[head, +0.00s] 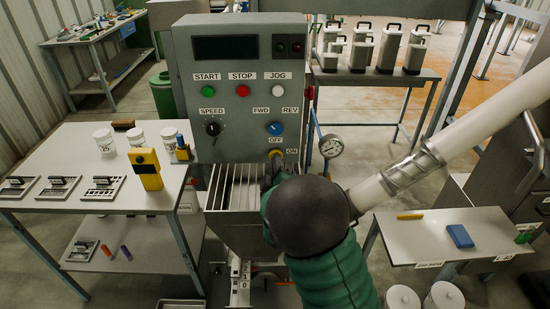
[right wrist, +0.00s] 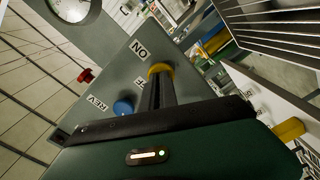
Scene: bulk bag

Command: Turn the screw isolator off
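The screw isolator is a yellow rotary knob (head: 277,153) low on the grey control panel (head: 240,105), between the OFF and ON labels. It also shows in the right wrist view (right wrist: 160,69). My right gripper (head: 272,174) reaches up to it from below. In the right wrist view its dark fingers (right wrist: 157,92) are close together at the knob and appear shut on it. The fingers hide part of the knob, and its exact setting is unclear. My left gripper is not in view.
A blue FWD/REV knob (head: 275,128) sits just above the isolator. A slatted hopper (head: 235,187) lies below left, and a round gauge (head: 331,146) is to the right. A table (head: 70,150) with white jars stands left; a small table (head: 445,233) stands right.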

